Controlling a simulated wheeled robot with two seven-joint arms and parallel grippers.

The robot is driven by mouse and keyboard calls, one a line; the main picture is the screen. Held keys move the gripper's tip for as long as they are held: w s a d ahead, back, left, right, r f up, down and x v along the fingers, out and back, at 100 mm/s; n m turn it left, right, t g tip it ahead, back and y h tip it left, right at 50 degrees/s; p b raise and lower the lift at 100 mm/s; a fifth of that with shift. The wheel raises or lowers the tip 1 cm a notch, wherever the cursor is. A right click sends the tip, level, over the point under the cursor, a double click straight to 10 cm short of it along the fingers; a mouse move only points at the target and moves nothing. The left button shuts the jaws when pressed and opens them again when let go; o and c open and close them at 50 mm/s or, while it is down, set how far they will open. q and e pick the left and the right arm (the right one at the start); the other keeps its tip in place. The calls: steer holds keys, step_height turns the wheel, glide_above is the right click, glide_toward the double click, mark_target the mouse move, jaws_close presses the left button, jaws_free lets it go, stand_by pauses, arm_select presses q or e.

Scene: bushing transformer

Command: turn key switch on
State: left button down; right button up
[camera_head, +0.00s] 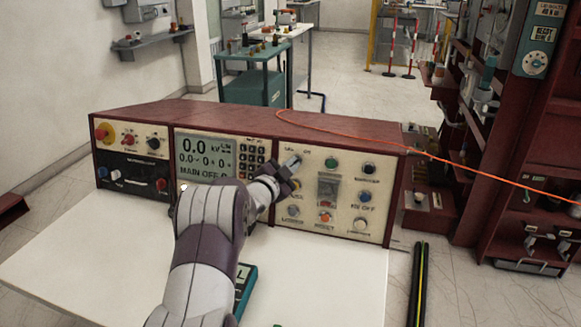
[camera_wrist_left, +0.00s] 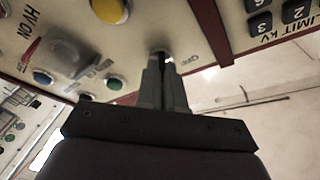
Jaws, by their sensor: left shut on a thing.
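The key switch (camera_wrist_left: 160,56) sits on the cream right-hand panel of the red control console, beside an OFF label. My left gripper (camera_wrist_left: 166,82) is in front of it, with its narrow fingers close together at the switch, shut on the key. The key itself is mostly hidden between the fingertips, and its angle cannot be told. In the head view my left gripper (camera_head: 290,168) reaches the upper left of that panel and covers the switch. The console display (camera_head: 204,157) reads 0.0 and MAIN OFF. My right gripper is not in view.
A green button (camera_head: 331,163) and black knob (camera_head: 368,168) lie right of the gripper. A keypad (camera_head: 253,152) is to its left. An orange cable (camera_head: 350,134) crosses the console top. The white desk surface (camera_head: 320,285) in front is largely clear.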

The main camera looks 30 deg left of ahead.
arm_select(q)
steer(key=c, duration=1.3)
jaws_free()
steer(key=shift+o, duration=0.2)
steer(key=s, duration=1.2)
steer(key=shift+s, duration=0.4)
steer(key=shift+d, duration=0.1)
